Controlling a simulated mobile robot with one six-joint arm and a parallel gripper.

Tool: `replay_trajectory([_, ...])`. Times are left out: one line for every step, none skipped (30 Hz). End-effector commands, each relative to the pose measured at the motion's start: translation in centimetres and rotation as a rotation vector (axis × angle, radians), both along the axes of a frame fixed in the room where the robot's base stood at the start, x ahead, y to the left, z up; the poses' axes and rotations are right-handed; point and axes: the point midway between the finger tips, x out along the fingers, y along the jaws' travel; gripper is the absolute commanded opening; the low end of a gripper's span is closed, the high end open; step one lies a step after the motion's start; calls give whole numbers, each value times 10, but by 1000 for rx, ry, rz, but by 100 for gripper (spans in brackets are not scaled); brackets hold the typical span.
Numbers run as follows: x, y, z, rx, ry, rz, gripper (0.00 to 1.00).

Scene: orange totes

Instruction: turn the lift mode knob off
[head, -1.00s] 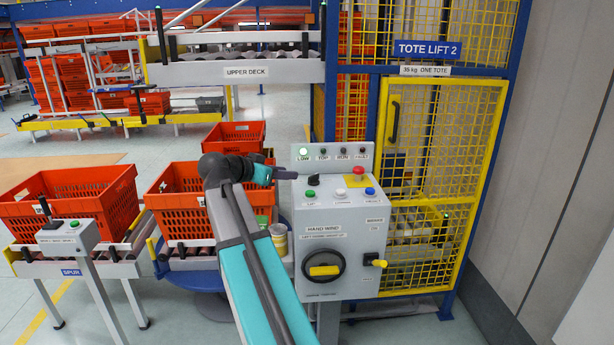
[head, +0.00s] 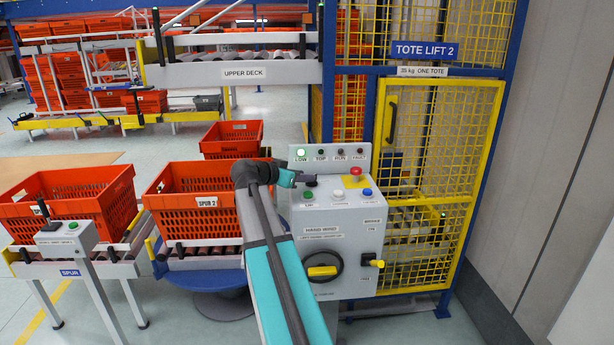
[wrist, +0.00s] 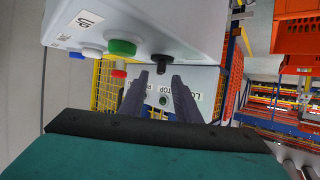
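The control box (head: 345,225) of the tote lift stands right of centre in the head view. A small black knob (head: 312,181) sits at the left of its upper sloping face, behind the green button; I take it for the lift mode knob. In the wrist view the knob (wrist: 160,62) shows just beyond and between my fingertips. My gripper (head: 304,179) is at the knob from the left, its two dark fingers (wrist: 157,84) apart with a gap between them. Contact with the knob cannot be made out, nor can its setting.
The green button (head: 308,195), white button (head: 338,196), blue button (head: 367,191) and red stop button (head: 356,171) are close by. The LOW lamp (head: 301,153) is lit green. A black hand wheel (head: 323,268) is below. An orange tote (head: 190,218) stands at left.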

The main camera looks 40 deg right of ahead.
Motion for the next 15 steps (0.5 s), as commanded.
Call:
replay_trajectory([1, -7, -2, 1, 0, -1, 30])
replay_trajectory([1, -11, -3, 1, 0, -1, 30])
replay_trajectory([2, -15, -5, 1, 0, -1, 30])
replay_trajectory([2, -18, -6, 1, 0, -1, 30])
replay_trajectory([2, -20, -8, 1, 0, -1, 30])
replay_trajectory([3, -23, -9, 1, 0, 0, 30])
replay_trajectory([3, -25, -10, 0, 0, 0, 30])
replay_trajectory([3, -26, -11, 0, 0, 1, 30])
replay_trajectory([3, -28, -11, 0, 0, 1, 30])
replay_trajectory([3, -29, -12, 0, 0, 1, 30])
replay_trajectory([3, -29, -12, 0, 0, 1, 30])
replay_trajectory([3, -30, -13, 0, 0, 1, 30])
replay_trajectory([3, -30, -13, 0, 0, 1, 30])
replay_trajectory([3, -30, -13, 0, 0, 1, 30])
replay_trajectory([3, -30, -13, 0, 0, 1, 30])
